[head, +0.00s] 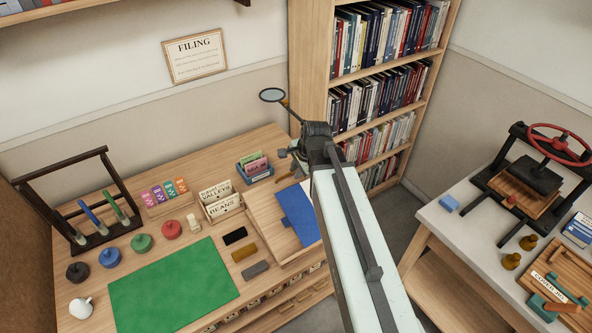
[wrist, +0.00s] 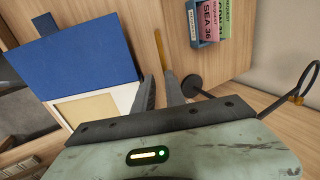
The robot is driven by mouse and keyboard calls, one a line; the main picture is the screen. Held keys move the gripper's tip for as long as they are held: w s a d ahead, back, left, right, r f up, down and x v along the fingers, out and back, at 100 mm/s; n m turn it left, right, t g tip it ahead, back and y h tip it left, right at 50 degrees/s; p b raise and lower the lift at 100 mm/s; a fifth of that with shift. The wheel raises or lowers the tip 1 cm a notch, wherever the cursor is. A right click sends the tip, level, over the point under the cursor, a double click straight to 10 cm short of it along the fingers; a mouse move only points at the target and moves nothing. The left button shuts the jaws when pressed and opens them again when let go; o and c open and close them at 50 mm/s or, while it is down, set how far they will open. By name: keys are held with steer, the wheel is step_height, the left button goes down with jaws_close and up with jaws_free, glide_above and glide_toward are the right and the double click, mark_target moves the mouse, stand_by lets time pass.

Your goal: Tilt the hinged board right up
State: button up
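The hinged board, a pale wooden sloping board (head: 266,222), is on the table with a blue sheet (head: 298,212) over its right part. My arm hides its right side in the head view. In the wrist view the blue sheet (wrist: 80,60) fills the upper left, with a cream panel below it. My gripper (head: 285,152) is above the back right of the table, beyond the board. In the wrist view its two grey fingers (wrist: 160,92) stand a little apart with nothing between them, to the right of the blue sheet.
A stand magnifier (head: 272,95) rises close to my gripper; its ring (wrist: 300,85) is at the right of the wrist view. A blue card tray (head: 254,168) and a thin yellow stick (wrist: 162,50) lie nearby. A bookcase (head: 332,75) stands behind. A green mat (head: 172,285) lies front left.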

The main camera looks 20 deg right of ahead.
steer(key=shift+w+r, duration=0.1)
steer(key=shift+r+p, duration=0.2)
steer(key=shift+p, duration=0.1)
steer(key=p+v, duration=0.6)
steer(key=v, duration=0.1)
steer(key=shift+p, duration=0.3)
steer(key=shift+d+r, duration=0.1)
